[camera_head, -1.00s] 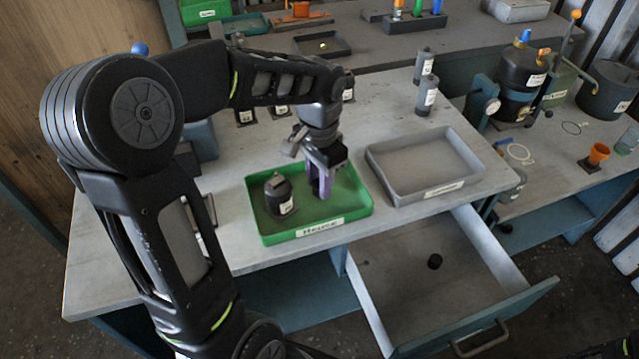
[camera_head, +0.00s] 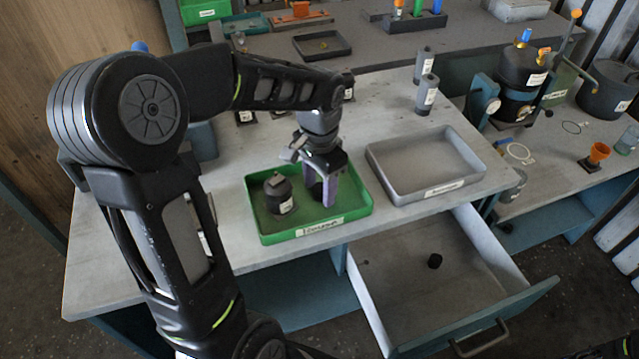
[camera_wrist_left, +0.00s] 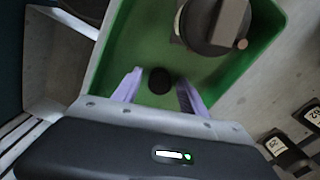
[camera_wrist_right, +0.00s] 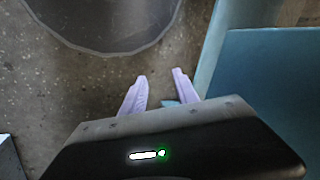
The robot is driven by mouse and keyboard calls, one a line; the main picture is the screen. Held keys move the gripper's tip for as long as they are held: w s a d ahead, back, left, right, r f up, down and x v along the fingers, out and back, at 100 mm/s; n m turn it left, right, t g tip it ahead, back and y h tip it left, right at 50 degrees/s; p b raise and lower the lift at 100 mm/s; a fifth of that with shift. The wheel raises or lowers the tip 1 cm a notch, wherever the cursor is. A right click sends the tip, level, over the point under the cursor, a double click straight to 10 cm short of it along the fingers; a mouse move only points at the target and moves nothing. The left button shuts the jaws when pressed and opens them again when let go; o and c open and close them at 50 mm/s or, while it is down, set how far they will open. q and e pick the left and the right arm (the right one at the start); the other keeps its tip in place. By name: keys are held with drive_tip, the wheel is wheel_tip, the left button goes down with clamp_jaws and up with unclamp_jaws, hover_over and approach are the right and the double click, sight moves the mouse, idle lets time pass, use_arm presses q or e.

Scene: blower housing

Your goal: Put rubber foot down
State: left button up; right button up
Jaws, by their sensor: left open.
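A small black round rubber foot (camera_wrist_left: 160,80) rests on the floor of the green tray (camera_wrist_left: 121,49), between the spread fingers of my left gripper (camera_wrist_left: 158,88). The fingers stand apart from it on both sides. In the head view my left gripper (camera_head: 324,190) reaches down into the green tray (camera_head: 356,211), right of a dark lidded housing (camera_head: 279,195). The foot is mostly hidden by the fingers there. My right gripper (camera_wrist_right: 155,88) shows only in its wrist view, open and empty above the floor.
A grey tray (camera_head: 375,168) stands right of the green one. Below, an open drawer (camera_head: 400,310) holds another small black cylinder (camera_head: 435,261). Grey cylinders (camera_head: 427,93) stand at the back of the table. The front left table area is clear.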

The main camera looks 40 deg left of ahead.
sight(319, 188)
use_arm(q)
drive_tip(key=shift+r, duration=0.1)
wheel_tip(319, 188, up, 12)
idle(0.5)
